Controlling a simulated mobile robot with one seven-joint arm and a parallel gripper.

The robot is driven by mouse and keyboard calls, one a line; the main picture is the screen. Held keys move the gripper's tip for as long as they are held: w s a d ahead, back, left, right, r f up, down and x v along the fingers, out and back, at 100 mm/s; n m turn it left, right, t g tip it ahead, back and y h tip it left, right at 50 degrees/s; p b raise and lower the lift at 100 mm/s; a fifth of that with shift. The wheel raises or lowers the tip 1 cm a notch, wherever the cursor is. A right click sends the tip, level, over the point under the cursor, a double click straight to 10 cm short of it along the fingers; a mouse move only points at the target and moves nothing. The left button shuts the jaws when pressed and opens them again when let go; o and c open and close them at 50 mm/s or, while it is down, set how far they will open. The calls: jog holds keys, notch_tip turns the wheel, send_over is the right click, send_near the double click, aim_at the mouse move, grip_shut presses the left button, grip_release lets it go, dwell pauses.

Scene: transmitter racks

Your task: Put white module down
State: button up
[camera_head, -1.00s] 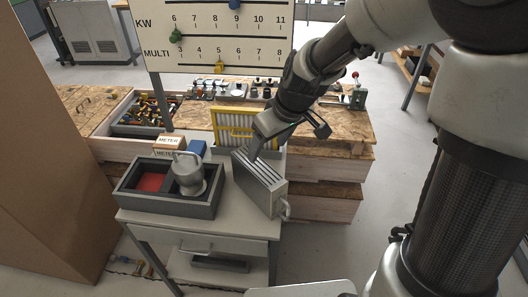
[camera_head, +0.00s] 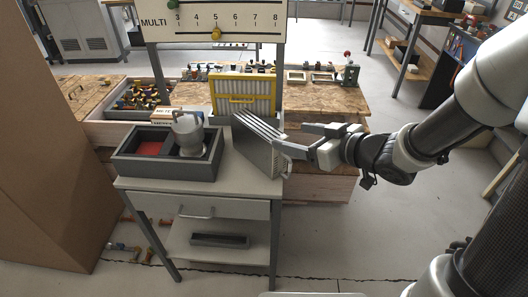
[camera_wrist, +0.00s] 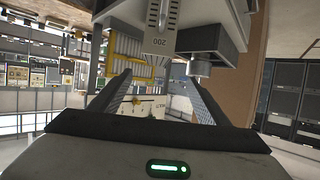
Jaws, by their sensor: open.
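The white module (camera_head: 262,158), a pale finned box, stands tilted at the right end of the small grey cart top (camera_head: 232,182). In the wrist view a pale block marked "200" (camera_wrist: 157,42) shows at the top, seemingly the module. My gripper (camera_head: 294,138) is just right of the module, with its fingers spread and nothing seen between them. One finger overlaps the module's right side in the head view; I cannot tell whether they touch. In the wrist view both fingers (camera_wrist: 157,88) are apart.
A dark tray (camera_head: 130,168) with a red pad and a grey cylindrical part (camera_head: 187,135) fills the cart's left side. A yellow-framed rack (camera_head: 243,95) stands behind the module. A wooden workbench (camera_head: 325,98) lies beyond. Open floor (camera_head: 345,235) lies to the right.

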jog(key=b, duration=0.5)
send_near(259, 125)
jog(key=x, duration=0.5)
jog(key=shift+s+a+f, duration=0.15)
jog(key=shift+a+f, duration=0.2)
jog(key=shift+f, duration=0.15)
jog(key=x, duration=0.1)
jog(key=b+x, duration=0.1)
jog(key=x, duration=0.1)
jog(key=b+x, duration=0.1)
jog(key=shift+w+f, duration=0.15)
jog(key=shift+w, duration=0.4)
jog(key=shift+w+a, duration=0.15)
jog(key=shift+w, duration=0.05)
jog(key=shift+c, duration=0.3)
grip_shut()
jog(key=shift+r, duration=0.3)
